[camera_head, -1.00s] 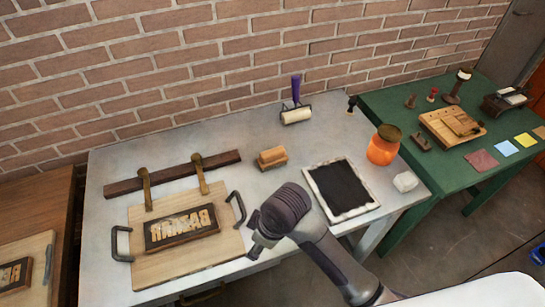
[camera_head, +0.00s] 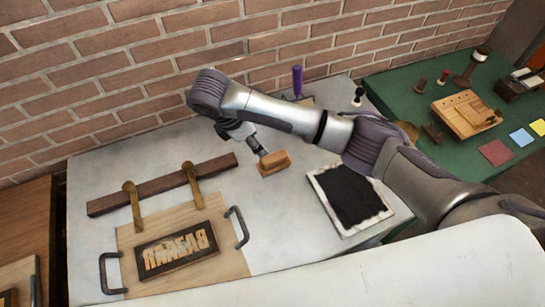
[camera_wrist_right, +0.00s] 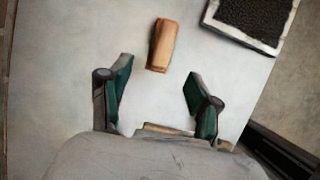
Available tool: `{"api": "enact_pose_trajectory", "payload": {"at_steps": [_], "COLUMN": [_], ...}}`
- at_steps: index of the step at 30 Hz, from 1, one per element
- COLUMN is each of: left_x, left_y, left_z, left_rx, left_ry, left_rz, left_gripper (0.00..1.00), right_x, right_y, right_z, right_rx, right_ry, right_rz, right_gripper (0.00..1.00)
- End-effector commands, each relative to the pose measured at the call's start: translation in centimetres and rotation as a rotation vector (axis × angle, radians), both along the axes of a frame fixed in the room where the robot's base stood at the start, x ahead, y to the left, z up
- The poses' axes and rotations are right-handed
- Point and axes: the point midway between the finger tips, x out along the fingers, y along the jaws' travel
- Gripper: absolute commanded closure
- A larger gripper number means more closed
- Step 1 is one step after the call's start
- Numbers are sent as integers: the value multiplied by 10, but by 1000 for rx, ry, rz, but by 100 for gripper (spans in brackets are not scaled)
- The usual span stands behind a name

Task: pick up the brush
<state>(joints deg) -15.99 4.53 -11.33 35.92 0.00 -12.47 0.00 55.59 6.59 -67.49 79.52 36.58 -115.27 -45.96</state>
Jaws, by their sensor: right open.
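The brush is a small tan wooden block (camera_head: 274,162) on the grey table, right of the dark wooden bar. My right gripper (camera_head: 262,150) hangs from above, just behind the brush in the head view, and overlaps its back edge there. In the right wrist view the brush (camera_wrist_right: 162,45) lies lengthwise, beyond the two green-padded fingers. The right gripper (camera_wrist_right: 160,92) is open, with bare table between its fingertips, and it is apart from the brush. My left gripper is not in view.
A black ink slab in a pale frame (camera_head: 348,195) lies right of the brush. A wooden board with handles (camera_head: 130,238) carries a letter block (camera_head: 178,245). A purple-handled roller (camera_head: 297,80) stands behind my arm. A light wooden piece (camera_wrist_right: 165,130) shows low in the wrist view.

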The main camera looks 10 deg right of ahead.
Motion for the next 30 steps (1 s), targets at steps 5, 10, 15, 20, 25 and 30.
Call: {"api": "enact_pose_trajectory", "payload": {"at_steps": [5, 10, 15, 20, 25, 30], "left_x": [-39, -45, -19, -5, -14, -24], "left_y": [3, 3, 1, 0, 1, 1], "left_z": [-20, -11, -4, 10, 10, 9], "left_rx": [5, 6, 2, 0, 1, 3], "left_ry": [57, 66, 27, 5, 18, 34], "left_rz": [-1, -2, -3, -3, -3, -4], "left_gripper": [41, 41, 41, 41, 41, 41], "right_x": [2, 5, 5, 6, 8, 9], "right_y": [-14, -22, -29, -45, -51, -51], "right_z": [-39, -52, -61, -79, -98, -102], "right_rx": [2, 2, 2, -1, 1, 3], "right_ry": [3, -1, 0, 2, -2, -2], "right_rz": [-4, -3, -3, -4, -2, -1], "right_gripper": [38, 38, 38, 38, 38, 38]}}
